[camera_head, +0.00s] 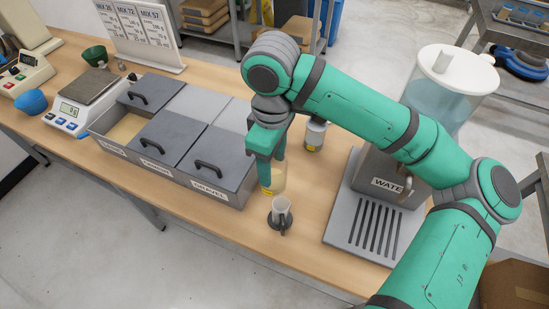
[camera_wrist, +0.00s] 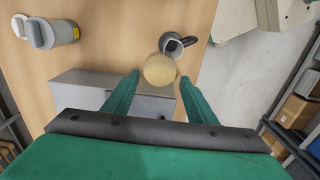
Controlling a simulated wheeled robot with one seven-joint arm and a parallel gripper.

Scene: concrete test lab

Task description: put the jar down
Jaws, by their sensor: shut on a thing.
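A small jar (camera_head: 276,182) with pale tan contents and a yellow label is held upright between the green fingers of my gripper (camera_head: 270,168). In the wrist view the jar (camera_wrist: 159,70) shows as a round tan top between the two fingertips of my gripper (camera_wrist: 160,78). My gripper is shut on it, over the wooden table (camera_head: 245,225).
The lidded grey bins (camera_head: 217,172) are to the left. A grey canister (camera_head: 315,134) stands behind, and the water dispenser with its slotted tray (camera_head: 368,222) is at the right. A scale (camera_head: 72,118) stands at the far left. Bare table lies in front of the mug.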

